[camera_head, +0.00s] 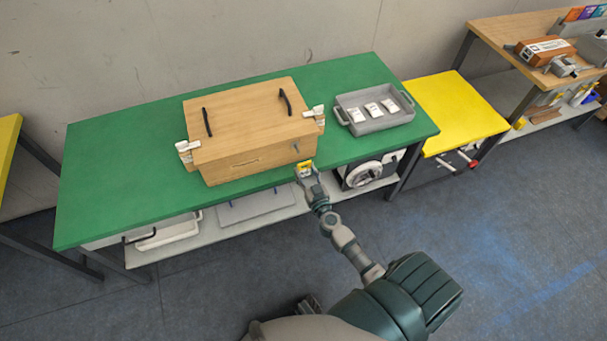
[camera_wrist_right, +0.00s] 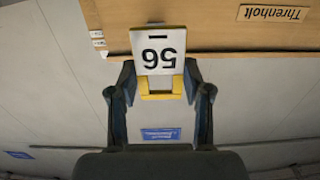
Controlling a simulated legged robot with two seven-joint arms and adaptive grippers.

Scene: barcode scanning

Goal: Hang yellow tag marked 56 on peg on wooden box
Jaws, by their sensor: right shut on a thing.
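The yellow tag (camera_head: 304,167) has a white face; the right wrist view shows the tag (camera_wrist_right: 158,50) upside down, with 56 on it. My right gripper (camera_head: 307,175) is shut on the tag's yellow frame; its fingers (camera_wrist_right: 158,92) also show in the wrist view. The tag is in front of the lower right of the wooden box (camera_head: 245,112), near the green table's front edge. A small grey peg (camera_head: 296,147) sticks out of the box's front, above and left of the tag. I cannot tell the gap between them. My left gripper is not in view.
The box stands on the green table (camera_head: 110,185), with black handles on its lid and white clamps (camera_head: 187,152) at its sides. A grey tray (camera_head: 376,125) with several white tags stands to the right. A shelf (camera_head: 235,222) runs below.

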